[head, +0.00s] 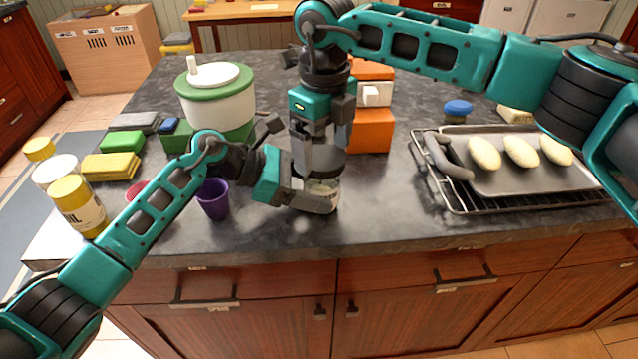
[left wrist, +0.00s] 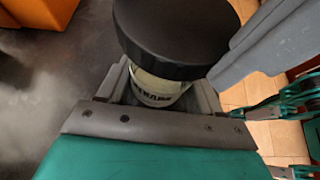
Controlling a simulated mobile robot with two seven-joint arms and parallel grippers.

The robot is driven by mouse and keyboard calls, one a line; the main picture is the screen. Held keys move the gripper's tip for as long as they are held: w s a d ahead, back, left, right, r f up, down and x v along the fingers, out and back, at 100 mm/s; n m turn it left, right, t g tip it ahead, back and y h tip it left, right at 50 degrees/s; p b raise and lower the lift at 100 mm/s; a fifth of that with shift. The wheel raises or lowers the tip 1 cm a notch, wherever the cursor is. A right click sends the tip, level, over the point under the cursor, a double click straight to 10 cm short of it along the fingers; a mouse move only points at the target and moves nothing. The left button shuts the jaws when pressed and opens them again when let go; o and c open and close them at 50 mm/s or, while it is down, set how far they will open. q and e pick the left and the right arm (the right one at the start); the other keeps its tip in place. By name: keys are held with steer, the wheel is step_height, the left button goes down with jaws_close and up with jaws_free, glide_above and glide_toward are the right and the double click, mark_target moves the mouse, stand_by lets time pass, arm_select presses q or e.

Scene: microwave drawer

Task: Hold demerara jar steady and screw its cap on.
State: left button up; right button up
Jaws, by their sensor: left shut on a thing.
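The demerara jar (head: 322,192) is a small clear jar with a pale label, upright near the counter's front edge. My left gripper (head: 318,197) is shut on its body from the left. In the left wrist view the jar (left wrist: 158,88) sits between the fingers, its lettering partly hidden. A wide black cap (head: 320,163) is over the jar's mouth; it also shows in the left wrist view (left wrist: 178,35). I cannot tell whether it is threaded. My right gripper (head: 323,145) points down from above with its fingers at the cap's sides. Whether they press on it is unclear.
A purple cup (head: 213,198) stands just left of the jar. Behind are a green-and-white lidded pot (head: 217,95) and an orange machine (head: 370,130). An oven rack and tray (head: 505,180) with rolls lie right. Yellow-capped jars (head: 78,205) stand at the left edge.

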steer(key=shift+o, duration=0.4)
steer(key=shift+s, duration=0.1)
steer(key=n, duration=0.4)
steer(key=shift+n, duration=0.3)
steer(key=n, duration=1.4)
